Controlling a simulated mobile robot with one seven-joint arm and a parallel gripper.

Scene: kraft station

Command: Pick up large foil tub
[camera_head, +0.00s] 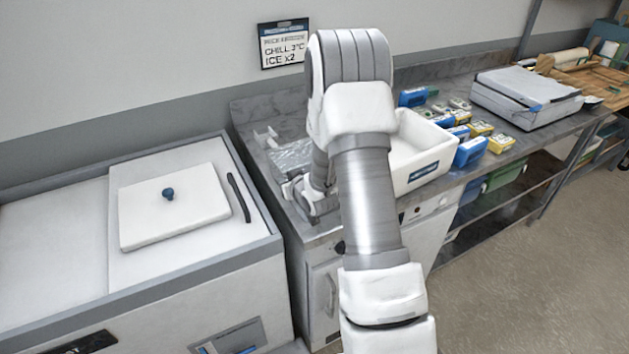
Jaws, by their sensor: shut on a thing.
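The large foil tub (292,155) is a shiny silver container at the left end of the grey counter, partly hidden behind my arm. My gripper (280,162) is at the tub, with one pale finger at its far left side and the other parts at its near side. It is shut on the tub. I cannot tell whether the tub touches the counter.
A white bin (418,150) stands just right of my arm. Blue and yellow packs (472,151) lie beyond it, near a grey flat case (527,97). A white chest with a lid (172,206) stands to the left.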

